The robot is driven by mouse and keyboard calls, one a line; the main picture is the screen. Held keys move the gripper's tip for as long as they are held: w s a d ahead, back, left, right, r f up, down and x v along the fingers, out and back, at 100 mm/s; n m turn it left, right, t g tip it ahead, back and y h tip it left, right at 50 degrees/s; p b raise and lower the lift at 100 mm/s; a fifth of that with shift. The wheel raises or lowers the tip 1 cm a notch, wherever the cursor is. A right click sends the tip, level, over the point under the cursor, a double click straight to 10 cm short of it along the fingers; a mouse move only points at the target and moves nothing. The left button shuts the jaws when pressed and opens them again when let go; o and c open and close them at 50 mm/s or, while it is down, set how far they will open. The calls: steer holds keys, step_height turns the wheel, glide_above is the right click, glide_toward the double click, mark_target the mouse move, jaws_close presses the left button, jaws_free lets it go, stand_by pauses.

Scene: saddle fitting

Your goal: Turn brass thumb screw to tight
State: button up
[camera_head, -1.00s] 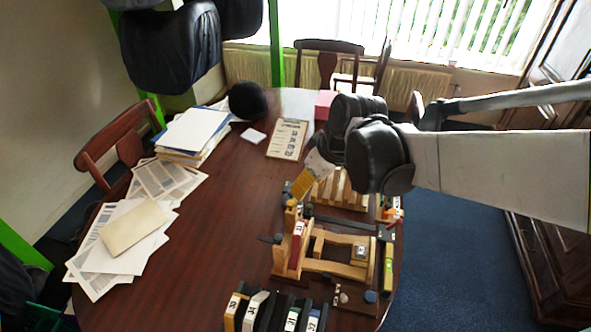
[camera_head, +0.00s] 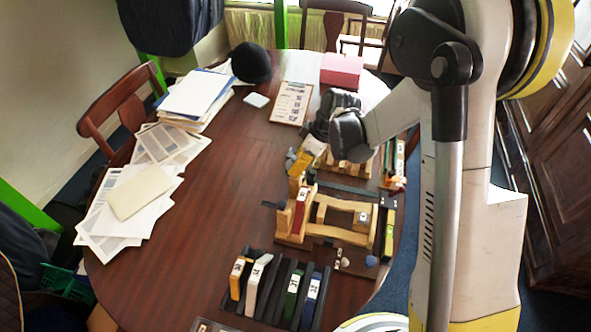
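A wooden fixture (camera_head: 335,236) stands on the right part of the table. A dark red labelled block (camera_head: 300,212) stands upright at its left end, and a small grey labelled piece (camera_head: 363,218) sits towards its right side. A dark handle (camera_head: 272,205) sticks out to the left. I cannot pick out the brass thumb screw for sure at this size. My black gripper (camera_head: 318,130) is above and behind the fixture, apart from it. A yellowish piece (camera_head: 303,158) shows just below the gripper; I cannot tell whether it is held. The fingertips are too small and dark to read.
A black rack (camera_head: 268,310) with several numbered blocks stands in front of the fixture. Another wooden piece (camera_head: 345,168) lies behind it. A clipboard (camera_head: 291,103), a pink box (camera_head: 341,70), a black cap (camera_head: 250,62) and papers (camera_head: 130,195) lie farther off. The table's middle is bare.

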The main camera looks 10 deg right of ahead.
steer(key=shift+x, duration=1.5)
jaws_close()
